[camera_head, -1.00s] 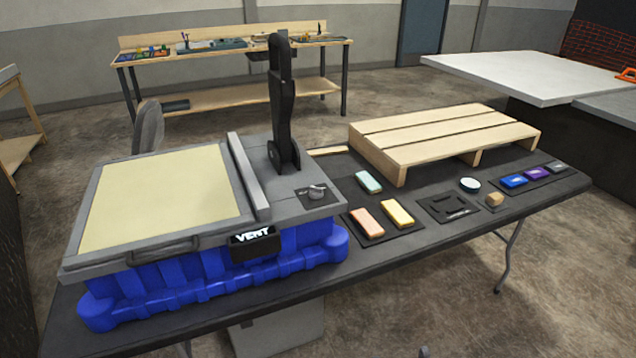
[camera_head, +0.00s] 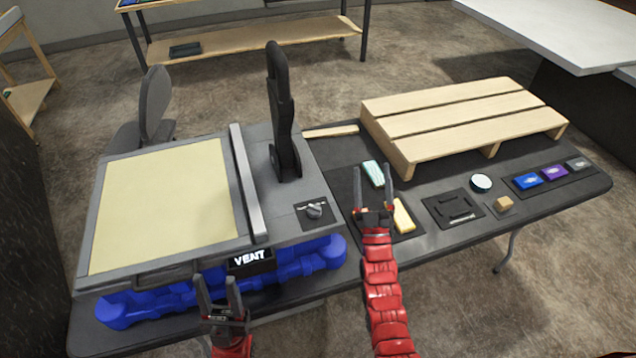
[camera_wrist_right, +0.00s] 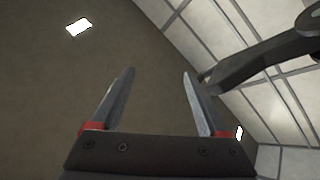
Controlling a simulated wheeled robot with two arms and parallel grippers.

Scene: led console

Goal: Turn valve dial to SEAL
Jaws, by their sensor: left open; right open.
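The valve dial (camera_head: 314,211) is a small grey knob on a dark square plate at the right end of the grey console top (camera_head: 285,225). A sign on the console's front (camera_head: 249,261) reads VENT. My left gripper (camera_head: 219,282) is open and empty in front of the console, left of the sign. My right gripper (camera_head: 371,186) is open and empty, to the right of the dial and apart from it. In the right wrist view the open fingers (camera_wrist_right: 152,95) point upward with nothing between them, and the black lever (camera_wrist_right: 262,60) shows at the right.
A tall black lever (camera_head: 282,120) stands behind the dial. A wooden pallet (camera_head: 455,125) is at the back right. A teal block (camera_head: 374,174), a yellow block (camera_head: 404,216), a round white piece (camera_head: 481,182) and blue (camera_head: 527,181) and purple (camera_head: 554,172) blocks lie on the dark table (camera_head: 450,250).

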